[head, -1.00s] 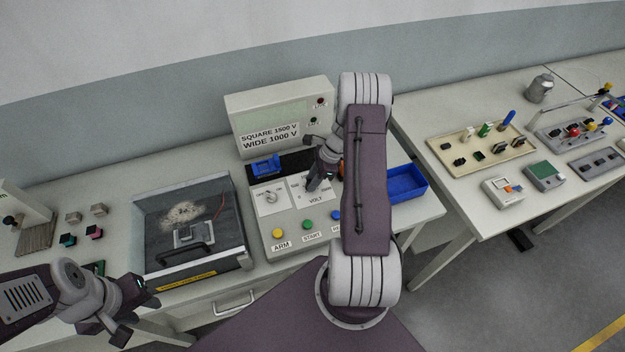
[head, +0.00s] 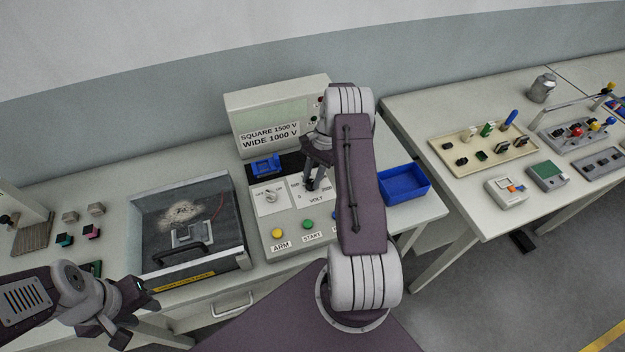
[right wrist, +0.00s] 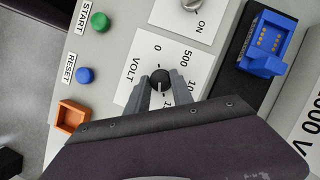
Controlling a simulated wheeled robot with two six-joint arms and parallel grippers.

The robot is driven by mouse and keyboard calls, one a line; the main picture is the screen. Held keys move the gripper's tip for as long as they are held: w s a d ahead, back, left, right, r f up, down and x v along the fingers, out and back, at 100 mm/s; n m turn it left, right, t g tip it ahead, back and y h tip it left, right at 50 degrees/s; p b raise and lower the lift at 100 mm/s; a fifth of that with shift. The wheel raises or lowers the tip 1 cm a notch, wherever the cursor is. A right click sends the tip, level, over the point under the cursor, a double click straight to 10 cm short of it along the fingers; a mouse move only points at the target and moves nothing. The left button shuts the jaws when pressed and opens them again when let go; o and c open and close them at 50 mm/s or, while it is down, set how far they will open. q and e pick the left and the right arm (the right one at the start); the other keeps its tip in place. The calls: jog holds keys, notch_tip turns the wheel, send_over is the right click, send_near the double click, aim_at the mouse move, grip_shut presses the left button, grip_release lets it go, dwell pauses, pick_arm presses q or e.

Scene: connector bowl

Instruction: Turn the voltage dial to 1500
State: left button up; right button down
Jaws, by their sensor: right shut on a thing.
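The voltage dial is a small black round knob (right wrist: 159,77) on a white plate marked VOLT (right wrist: 131,70), in the right wrist view. The marks 0 and 500 show in full; others are partly covered by my gripper. The knob's white pointer line faces the gripper side, towards a partly hidden mark starting with 1; I cannot read its exact setting. My right gripper (right wrist: 160,90) is shut on the knob, a finger on each side. In the head view it (head: 309,184) reaches down onto the panel. My left gripper (head: 136,318) is open and empty at lower left.
The panel has a switch (right wrist: 192,4), a green START button (right wrist: 100,22), a blue RESET button (right wrist: 86,75) and an orange holder (right wrist: 72,117). A blue connector (right wrist: 268,44) sits beside the plates. The sign (head: 269,137) reads SQUARE 1500 V, WIDE 1000 V. A blue bin (head: 404,184) stands right.

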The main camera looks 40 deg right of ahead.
jog(key=shift+w+r+n+g, duration=0.2)
jog(key=shift+n+g, duration=0.2)
jog(key=shift+n, duration=0.7)
jog(key=c, duration=1.1)
grip_release()
jog(key=shift+s, duration=0.1)
jog(key=shift+f, duration=0.1)
jog(key=b+v, duration=0.2)
jog(key=v, duration=0.7)
jog(key=shift+a, duration=0.2)
